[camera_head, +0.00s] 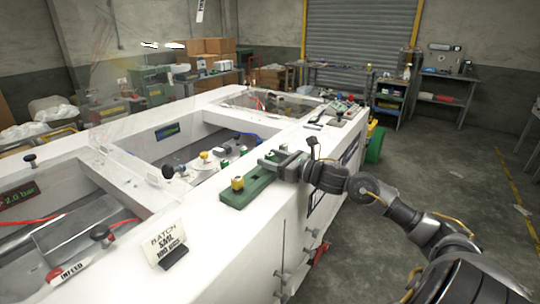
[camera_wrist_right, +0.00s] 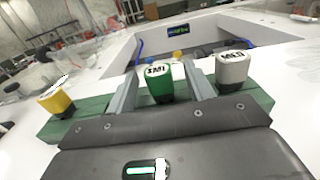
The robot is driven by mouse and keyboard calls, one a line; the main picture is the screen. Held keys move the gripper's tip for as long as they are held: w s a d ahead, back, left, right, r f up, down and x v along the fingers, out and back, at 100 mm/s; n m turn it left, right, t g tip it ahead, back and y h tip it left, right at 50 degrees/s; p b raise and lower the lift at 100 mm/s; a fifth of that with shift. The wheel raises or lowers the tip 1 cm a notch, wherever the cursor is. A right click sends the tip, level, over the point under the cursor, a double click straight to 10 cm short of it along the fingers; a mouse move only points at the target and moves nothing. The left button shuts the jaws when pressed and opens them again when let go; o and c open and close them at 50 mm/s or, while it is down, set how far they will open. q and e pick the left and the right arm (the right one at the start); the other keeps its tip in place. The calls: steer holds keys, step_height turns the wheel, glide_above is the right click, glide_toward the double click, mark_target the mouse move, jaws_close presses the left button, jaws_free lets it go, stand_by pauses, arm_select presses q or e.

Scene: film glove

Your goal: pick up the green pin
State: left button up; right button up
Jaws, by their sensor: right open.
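The green pin (camera_wrist_right: 160,84), with a lettered white top, stands upright in the green block (camera_wrist_right: 92,106) in the right wrist view. My right gripper (camera_head: 270,164) is open, low over the block (camera_head: 232,199). In the wrist view its two fingers stand on either side of the green pin, with a gap showing, and are not closed on it. In the head view the gripper hides the green pin. My left gripper is not in view.
A yellow pin (camera_wrist_right: 56,101) stands at the left of the block and a white lettered pin (camera_wrist_right: 233,69) at the right, close to a finger. A batch sign (camera_head: 166,243) stands on the white bench top. Open recesses lie beyond the block.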

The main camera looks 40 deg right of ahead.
steer(key=shift+p+x, duration=0.4)
steer(key=shift+x, duration=0.75)
steer(key=shift+w+a, duration=0.1)
steer(key=shift+w, duration=0.2)
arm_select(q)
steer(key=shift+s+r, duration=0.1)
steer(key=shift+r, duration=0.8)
arm_select(e)
steer(key=shift+s, duration=0.1)
steer(key=shift+c, duration=0.3)
steer(key=c, duration=1)
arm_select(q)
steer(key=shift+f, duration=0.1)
